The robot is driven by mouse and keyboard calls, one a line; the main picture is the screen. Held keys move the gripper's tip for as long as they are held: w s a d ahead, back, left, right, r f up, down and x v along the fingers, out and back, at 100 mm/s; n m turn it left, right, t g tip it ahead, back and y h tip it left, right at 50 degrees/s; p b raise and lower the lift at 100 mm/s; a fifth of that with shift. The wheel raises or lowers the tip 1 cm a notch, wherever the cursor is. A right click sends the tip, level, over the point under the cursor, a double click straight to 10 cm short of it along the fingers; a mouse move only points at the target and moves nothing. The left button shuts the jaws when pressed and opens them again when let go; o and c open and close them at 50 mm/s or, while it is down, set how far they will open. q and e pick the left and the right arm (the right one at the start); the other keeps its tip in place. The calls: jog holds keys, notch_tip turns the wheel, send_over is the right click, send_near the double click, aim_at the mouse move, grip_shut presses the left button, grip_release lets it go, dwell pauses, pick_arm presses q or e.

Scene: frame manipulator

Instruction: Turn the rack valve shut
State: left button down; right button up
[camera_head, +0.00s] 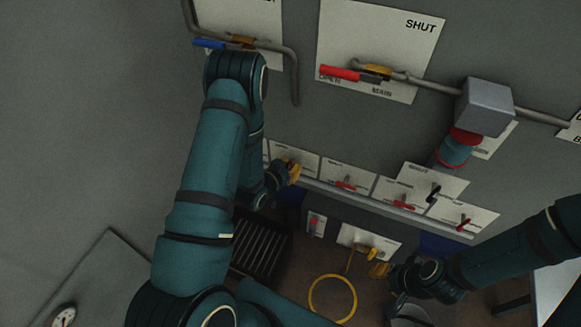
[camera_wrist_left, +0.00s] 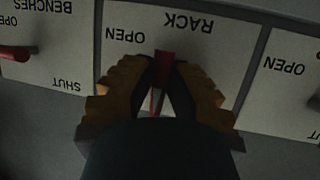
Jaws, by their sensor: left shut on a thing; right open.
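The rack valve's white plate (camera_wrist_left: 225,50) shows upside down in the left wrist view, with the words RACK and OPEN readable. Its red lever (camera_wrist_left: 164,72) lies between the fingers of my left gripper (camera_wrist_left: 163,92), which is shut on it. The lever runs roughly up and down in that view. The plate's SHUT mark and the valve body are hidden by the gripper. My right gripper (camera_head: 379,269) is open, low and to the right.
Several other plates with red levers (camera_head: 403,205) continue the row to the right. The main valve's red lever (camera_head: 340,73) and a blue lever (camera_head: 208,43) are on pipes above. A yellow ring (camera_head: 332,298) lies below, beside a dark slatted rack (camera_head: 259,247).

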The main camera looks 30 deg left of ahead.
pick_arm(q)
jog(key=c, duration=0.9)
grip_release()
jog(key=v, duration=1.2)
jog(key=s+d+f+n+g, duration=0.1)
jog(key=s+d+f+g, duration=0.1)
jog(key=d, duration=0.4)
jog(key=s+d+f+n+g+h, duration=0.1)
jog(key=s+d+f+g, duration=0.1)
jog(key=s+d+g, duration=0.2)
jog(key=s+d+f+n+g+h, duration=0.1)
jog(key=s+d+f+g, duration=0.1)
jog(key=d+g, duration=0.3)
jog(key=shift+s+d+f+g, duration=0.1)
jog(key=shift+s+d+g, duration=0.15)
jog(key=shift+d, duration=0.55)
jog(key=shift+s+d+f+g, duration=0.15)
jog(key=shift+s+d, duration=0.1)
jog(key=shift+d, duration=0.55)
